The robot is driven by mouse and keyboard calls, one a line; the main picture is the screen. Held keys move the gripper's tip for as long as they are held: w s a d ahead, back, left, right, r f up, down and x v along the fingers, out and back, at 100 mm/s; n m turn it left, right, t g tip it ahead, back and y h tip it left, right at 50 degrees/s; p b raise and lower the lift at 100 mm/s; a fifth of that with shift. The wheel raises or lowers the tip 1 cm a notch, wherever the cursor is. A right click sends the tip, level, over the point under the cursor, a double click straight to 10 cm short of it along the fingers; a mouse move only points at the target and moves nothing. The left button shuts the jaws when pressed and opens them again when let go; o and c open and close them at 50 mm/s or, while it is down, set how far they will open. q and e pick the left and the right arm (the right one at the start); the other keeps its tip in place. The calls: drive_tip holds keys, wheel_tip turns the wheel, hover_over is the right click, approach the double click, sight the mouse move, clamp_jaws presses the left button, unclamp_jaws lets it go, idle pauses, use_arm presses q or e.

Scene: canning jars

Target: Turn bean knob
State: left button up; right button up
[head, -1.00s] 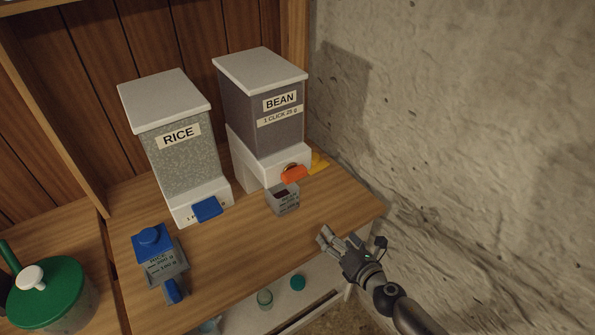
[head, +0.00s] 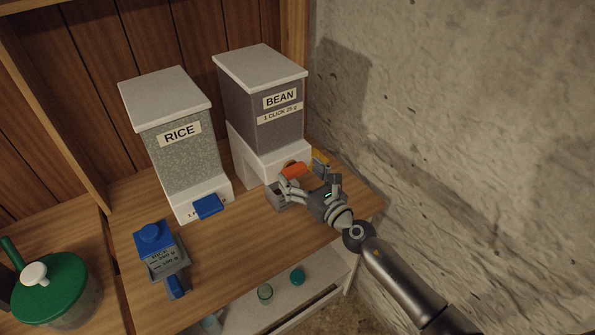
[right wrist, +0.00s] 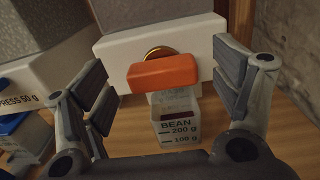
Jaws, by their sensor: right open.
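The bean dispenser (head: 262,110) stands on the wooden counter against the back, with a white lid and a BEAN label. Its orange knob (head: 293,170) sits on the front of the white base; in the right wrist view the knob (right wrist: 163,73) lies level between my fingers. The bean measuring cup (right wrist: 176,125) stands below the knob, partly hidden in the head view by my gripper. My right gripper (head: 307,181) is open in front of the knob, fingers on either side and apart from it. My left gripper is not in view.
The rice dispenser (head: 176,150) with a blue press tab (head: 208,206) stands to the left. A green-lidded container (head: 62,290) is at lower left. A rough wall (head: 450,100) bounds the right side.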

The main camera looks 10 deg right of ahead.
drive_tip(key=shift+x, duration=0.85)
drive_tip(key=shift+c, duration=0.3)
drive_tip(key=c, duration=1)
drive_tip(key=shift+o, duration=0.2)
drive_tip(key=shift+m, duration=0.3)
